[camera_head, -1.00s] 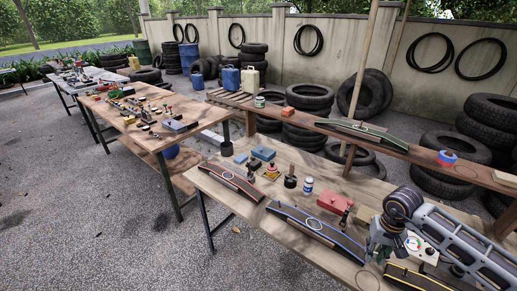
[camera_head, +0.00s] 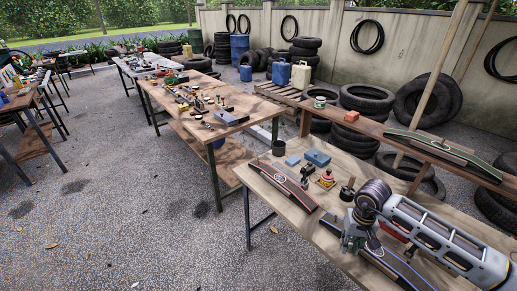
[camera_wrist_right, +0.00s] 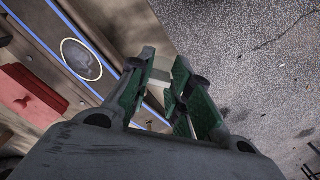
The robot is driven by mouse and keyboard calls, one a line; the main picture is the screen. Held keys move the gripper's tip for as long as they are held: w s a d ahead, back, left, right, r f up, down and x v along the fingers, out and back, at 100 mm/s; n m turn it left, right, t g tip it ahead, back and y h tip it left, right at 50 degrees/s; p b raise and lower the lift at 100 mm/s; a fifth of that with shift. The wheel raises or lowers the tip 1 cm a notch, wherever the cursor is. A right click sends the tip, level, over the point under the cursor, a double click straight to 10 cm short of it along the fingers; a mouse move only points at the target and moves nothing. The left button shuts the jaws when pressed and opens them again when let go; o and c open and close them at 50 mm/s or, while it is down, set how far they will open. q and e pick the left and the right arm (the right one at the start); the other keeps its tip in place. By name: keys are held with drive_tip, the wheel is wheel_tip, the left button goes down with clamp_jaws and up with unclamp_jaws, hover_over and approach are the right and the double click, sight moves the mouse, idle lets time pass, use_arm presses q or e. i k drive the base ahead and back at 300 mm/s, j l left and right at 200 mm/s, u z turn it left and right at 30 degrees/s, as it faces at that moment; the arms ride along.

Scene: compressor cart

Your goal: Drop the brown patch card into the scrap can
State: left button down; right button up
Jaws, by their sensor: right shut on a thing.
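My right gripper (camera_head: 352,243) hangs over the near edge of the front bench, by the blue-edged tyre strip (camera_head: 395,268). In the right wrist view its green-padded fingers (camera_wrist_right: 162,68) are closed on a thin, pale brownish piece (camera_wrist_right: 160,72), which looks like the patch card. The fingers hide most of it, and it cannot be made out in the head view. A small dark can (camera_head: 278,147), possibly the scrap can, stands at the far left corner of the bench, well apart from the gripper. My left gripper is not in view.
A raised plank (camera_head: 380,135) runs behind the bench. Open gravel (camera_head: 150,235) lies to the left.

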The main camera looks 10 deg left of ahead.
sight(280, 150)
drive_tip(key=i+j+u, duration=0.2)
drive_tip(key=u, duration=0.2)
drive_tip(key=i+j+u, duration=0.25)
drive_tip(key=u, duration=0.15)
drive_tip(key=i+j+u, duration=0.2)
drive_tip(key=u, duration=0.25)
drive_tip(key=i+j+u, duration=0.1)
drive_tip(key=i, duration=0.5)
drive_tip(key=i+j+z, duration=0.1)
drive_tip(key=i+z, duration=0.15)
drive_tip(key=i+j+z, duration=0.15)
drive_tip(key=z, duration=0.15)
drive_tip(key=i+j+z, duration=0.1)
drive_tip(key=i+z, duration=0.15)
drive_tip(key=z, duration=0.15)
drive_tip(key=i+j+z, duration=0.2)
drive_tip(key=z, duration=0.25)
drive_tip(key=i+j+z, duration=0.4)
drive_tip(key=i+z, duration=0.25)
drive_tip(key=z, duration=0.15)
drive_tip(key=i+l, duration=0.1)
drive_tip(key=i, duration=0.2)
